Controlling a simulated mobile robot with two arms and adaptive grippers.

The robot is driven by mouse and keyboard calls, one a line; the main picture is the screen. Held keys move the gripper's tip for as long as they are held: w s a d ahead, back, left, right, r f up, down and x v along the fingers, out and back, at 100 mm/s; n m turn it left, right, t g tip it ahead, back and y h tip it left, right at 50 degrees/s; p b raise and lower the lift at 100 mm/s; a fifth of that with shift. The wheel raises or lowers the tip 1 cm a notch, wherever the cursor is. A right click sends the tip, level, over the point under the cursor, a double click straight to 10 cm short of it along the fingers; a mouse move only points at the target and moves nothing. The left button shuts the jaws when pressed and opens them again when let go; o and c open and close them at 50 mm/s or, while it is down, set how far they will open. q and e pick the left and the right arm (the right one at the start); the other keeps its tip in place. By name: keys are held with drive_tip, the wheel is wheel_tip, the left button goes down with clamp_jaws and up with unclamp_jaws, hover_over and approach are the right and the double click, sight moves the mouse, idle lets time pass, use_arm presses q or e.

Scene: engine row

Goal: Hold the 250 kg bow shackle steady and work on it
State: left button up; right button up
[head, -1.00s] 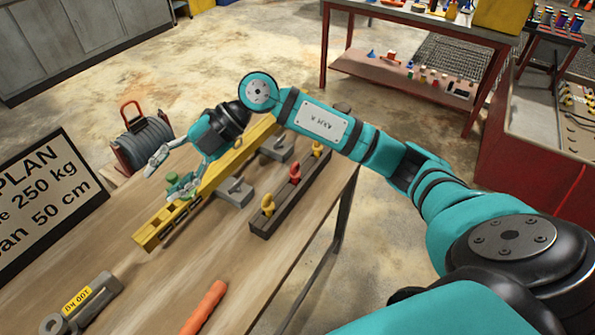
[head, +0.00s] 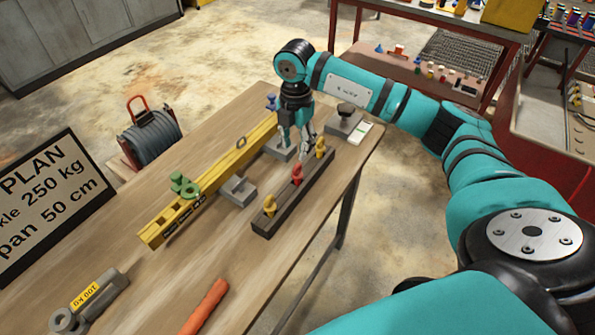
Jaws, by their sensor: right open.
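A dark rack (head: 268,222) on the wooden table holds a yellow piece (head: 269,205) at its near end, a red piece (head: 297,174) in the middle and another yellow piece (head: 320,147) at its far end. They look like small shackles, but no weight mark is readable on them, so I cannot tell which is the 250 kg one. My right gripper (head: 303,156) points down just above the rack, close to the red piece. It is open, and I cannot tell whether it touches the red piece. My left gripper is not in view.
A sign (head: 45,200) reads 250 kg and 50 cm.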

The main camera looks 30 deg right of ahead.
sight(297, 164)
wheel_tip(297, 164, down, 2)
drive_tip(key=shift+a+f, duration=0.1)
drive_tip(key=shift+s+f+p, duration=0.1)
drive_tip(key=shift+f+p, duration=0.25)
drive_tip(key=shift+p, duration=0.25)
drive_tip(key=f, duration=0.1)
drive_tip(key=f+p, duration=0.1)
drive_tip(key=f, duration=0.1)
drive_tip(key=shift+s+f+p, duration=0.25)
drive_tip(key=shift+f+p, duration=0.05)
drive_tip(key=shift+p, duration=0.1)
drive_tip(key=shift+f, duration=0.45)
clamp_jaws()
